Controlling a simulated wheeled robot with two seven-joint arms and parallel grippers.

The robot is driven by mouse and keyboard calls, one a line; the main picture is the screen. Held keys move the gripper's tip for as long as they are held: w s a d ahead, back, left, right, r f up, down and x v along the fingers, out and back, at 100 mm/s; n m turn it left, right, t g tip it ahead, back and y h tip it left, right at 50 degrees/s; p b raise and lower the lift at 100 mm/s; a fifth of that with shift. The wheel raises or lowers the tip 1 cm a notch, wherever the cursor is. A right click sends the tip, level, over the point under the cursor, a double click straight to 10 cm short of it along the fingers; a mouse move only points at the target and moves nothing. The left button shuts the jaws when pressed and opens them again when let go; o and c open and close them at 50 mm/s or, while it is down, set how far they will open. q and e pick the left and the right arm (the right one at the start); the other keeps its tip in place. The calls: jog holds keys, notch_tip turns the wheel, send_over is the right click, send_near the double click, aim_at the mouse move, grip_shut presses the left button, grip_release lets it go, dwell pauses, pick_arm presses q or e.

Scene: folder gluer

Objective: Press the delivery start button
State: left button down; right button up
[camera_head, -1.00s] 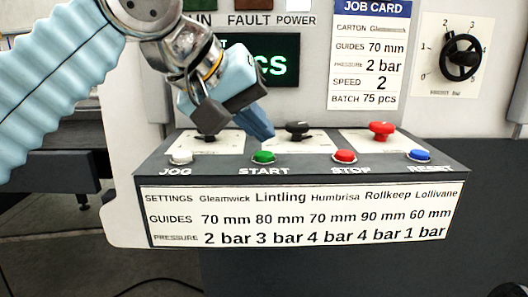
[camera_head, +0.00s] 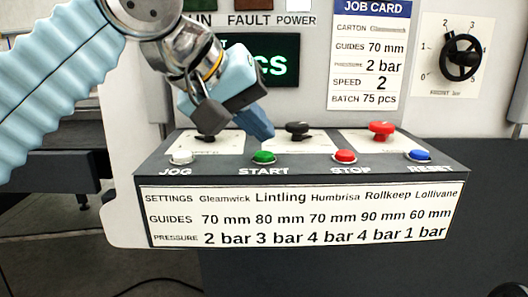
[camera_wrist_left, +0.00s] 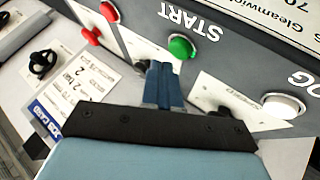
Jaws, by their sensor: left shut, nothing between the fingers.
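The green button (camera_head: 264,157) labelled START sits on the dark sloping control panel (camera_head: 310,168), between the white JOG button (camera_head: 181,157) and the red STOP button (camera_head: 344,157). My left gripper (camera_head: 266,135) is shut and empty, its blue fingers pointing down just above and behind the green button, apart from it in the picture. In the left wrist view, the shut fingertips (camera_wrist_left: 163,68) are beside the green button (camera_wrist_left: 181,47), which is fully visible. I cannot tell the exact gap. My right gripper is not in view.
A black knob (camera_head: 297,130), a red mushroom button (camera_head: 381,130) and another control partly hidden by the gripper stand along the panel's back. A blue RESET button (camera_head: 419,155) is at right. A lit display (camera_head: 280,62) and job card (camera_head: 369,55) are behind.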

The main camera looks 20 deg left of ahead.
pick_arm(q)
jog(key=shift+f+b, duration=0.3)
jog(key=shift+f, duration=0.15)
